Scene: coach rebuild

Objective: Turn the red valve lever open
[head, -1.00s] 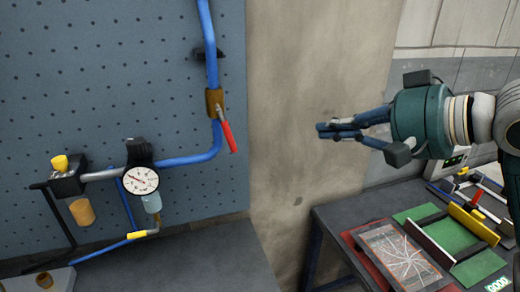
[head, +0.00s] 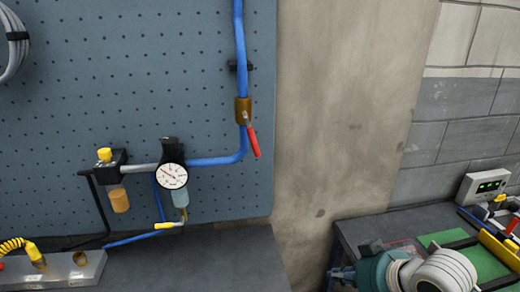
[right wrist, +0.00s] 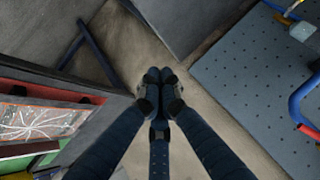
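The red valve lever (head: 253,141) hangs down, slightly tilted, from a brass valve (head: 243,110) on the blue pipe (head: 239,50) on the pegboard. The lever also shows at the right edge of the right wrist view (right wrist: 308,131). My right gripper (head: 338,274) is low in the head view, beside the right bench, well below and to the right of the lever. In the right wrist view its fingertips (right wrist: 159,76) are together with nothing visible between them. My left gripper is not in view.
A pressure gauge (head: 172,177) and a yellow-capped fitting (head: 105,157) sit left of the valve. A dark bench (head: 215,255) lies below the pegboard. The right bench (head: 385,222) holds a green mat and a meter (head: 484,187). The space before the lever is clear.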

